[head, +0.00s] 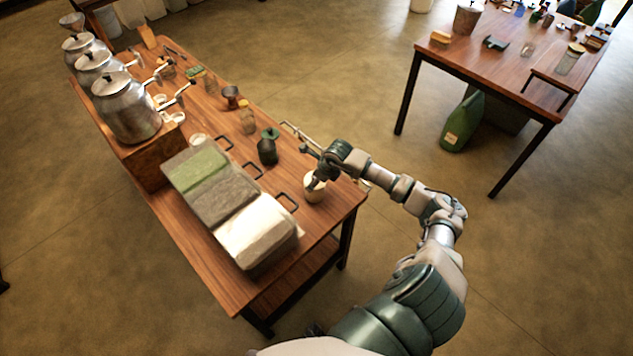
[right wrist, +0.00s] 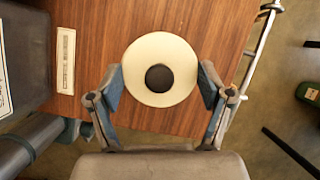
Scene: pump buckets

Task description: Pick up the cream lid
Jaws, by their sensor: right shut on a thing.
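The cream lid (right wrist: 160,52) is a round pale disc with a dark round knob at its centre. In the right wrist view it lies between the two fingers of my right gripper (right wrist: 161,88), which is shut on it by its sides. I cannot tell whether the lid touches the pot or is raised. My left gripper is not in view.
The wooden table (head: 225,278) holds a block of green, grey and white folded cloths (head: 208,205), a dark green bottle (head: 268,148) and several metal pump buckets (head: 125,105). A metal rail (head: 300,133) runs along the edge near my gripper. A second table (head: 480,55) stands apart.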

